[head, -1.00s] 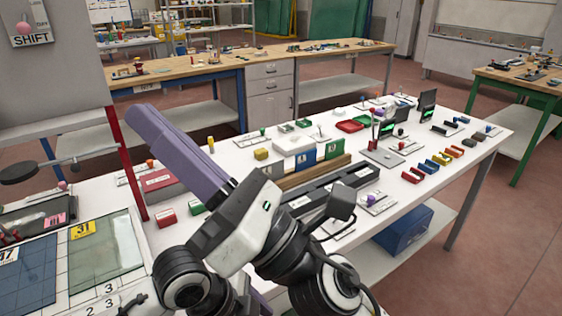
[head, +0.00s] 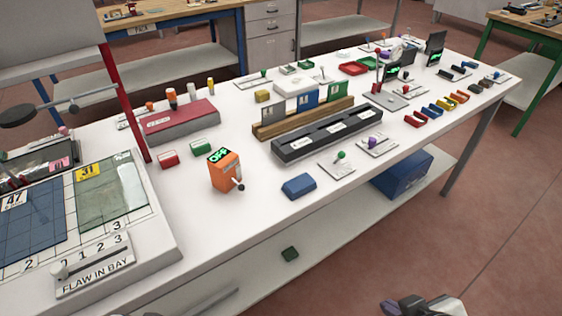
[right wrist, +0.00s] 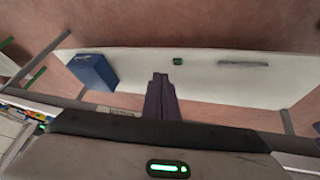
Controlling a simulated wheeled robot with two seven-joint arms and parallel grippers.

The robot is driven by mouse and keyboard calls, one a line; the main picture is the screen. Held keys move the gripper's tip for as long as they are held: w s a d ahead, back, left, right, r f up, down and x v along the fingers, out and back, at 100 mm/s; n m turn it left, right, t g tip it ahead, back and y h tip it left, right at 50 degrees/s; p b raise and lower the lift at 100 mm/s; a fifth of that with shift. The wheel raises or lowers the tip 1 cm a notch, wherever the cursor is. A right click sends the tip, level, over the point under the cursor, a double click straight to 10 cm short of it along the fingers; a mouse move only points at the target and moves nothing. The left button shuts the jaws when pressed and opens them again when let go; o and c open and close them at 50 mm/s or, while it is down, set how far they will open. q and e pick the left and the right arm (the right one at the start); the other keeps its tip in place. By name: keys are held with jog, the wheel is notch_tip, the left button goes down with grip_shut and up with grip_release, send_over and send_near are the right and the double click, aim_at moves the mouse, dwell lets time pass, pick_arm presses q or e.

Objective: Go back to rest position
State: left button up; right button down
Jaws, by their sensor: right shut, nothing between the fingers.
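My right gripper (head: 393,306) shows at the bottom edge of the head view, right of centre, low in front of the table and clear of it. My left gripper is in neither view now.
A blue bin (head: 402,173) sits on the lower shelf. The floor at right is open.

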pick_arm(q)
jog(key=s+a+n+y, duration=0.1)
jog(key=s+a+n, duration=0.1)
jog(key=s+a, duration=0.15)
pick_arm(e)
jog(key=s+d+f+m+g, duration=0.1)
jog(key=s+f+m+g, duration=0.15)
jog(key=s, duration=0.55)
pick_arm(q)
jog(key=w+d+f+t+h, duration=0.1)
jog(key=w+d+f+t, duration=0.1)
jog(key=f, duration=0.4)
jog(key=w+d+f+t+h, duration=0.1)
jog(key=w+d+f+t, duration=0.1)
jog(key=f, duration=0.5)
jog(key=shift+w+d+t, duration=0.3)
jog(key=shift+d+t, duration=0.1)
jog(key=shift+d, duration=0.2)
pick_arm(e)
jog(key=w+a+f+t+y, duration=0.1)
jog(key=w+a+f+t, duration=0.1)
jog(key=f, duration=0.4)
jog(key=w+a+f+t+y, duration=0.1)
jog(key=w+a+f+t, duration=0.1)
jog(key=f, duration=0.4)
jog(key=shift+w+a+f+n+t, duration=0.15)
jog(key=shift+a+f+n+t, duration=0.2)
jog(key=shift+a, duration=0.1)
